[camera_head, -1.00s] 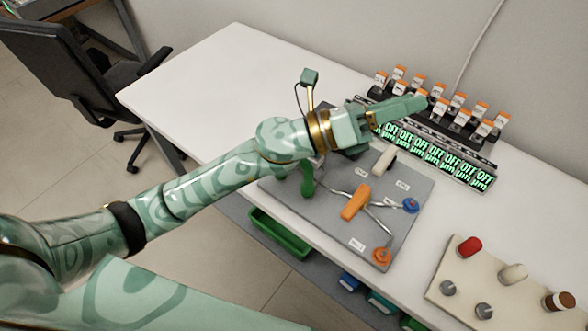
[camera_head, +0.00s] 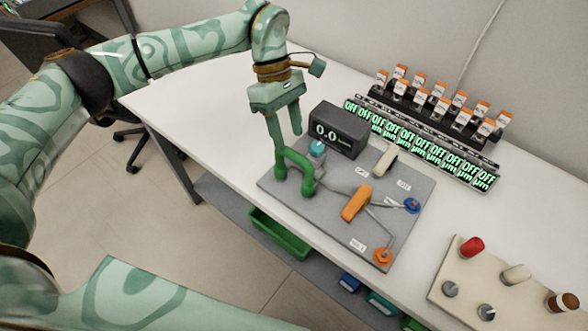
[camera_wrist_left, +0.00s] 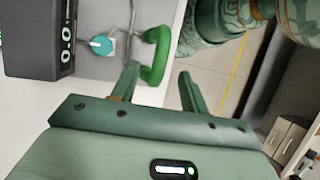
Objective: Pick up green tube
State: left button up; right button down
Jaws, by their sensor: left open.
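The green tube (camera_head: 300,163) is a bent, arch-like piece at the left edge of the grey board (camera_head: 335,225). It also shows in the left wrist view (camera_wrist_left: 160,58), by the fingertips and closer to the left-hand finger. My left gripper (camera_head: 287,141) points down, with its fingers apart, just above and behind the tube in the head view. Whether a finger touches the tube I cannot tell. Nothing is held between the fingers. My right gripper is not in view.
A black display (camera_head: 340,128) reading 0.0 and a teal knob (camera_head: 317,147) stand close to the gripper. A row of green OFF displays (camera_head: 420,143) stands behind. The white table (camera_head: 200,95) is clear to the left.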

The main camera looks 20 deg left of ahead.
aim_at(294, 161)
pick_arm(q)
jog(key=x, duration=0.8)
jog(key=shift+f+b, duration=0.15)
jog(key=shift+b, duration=0.2)
grip_shut()
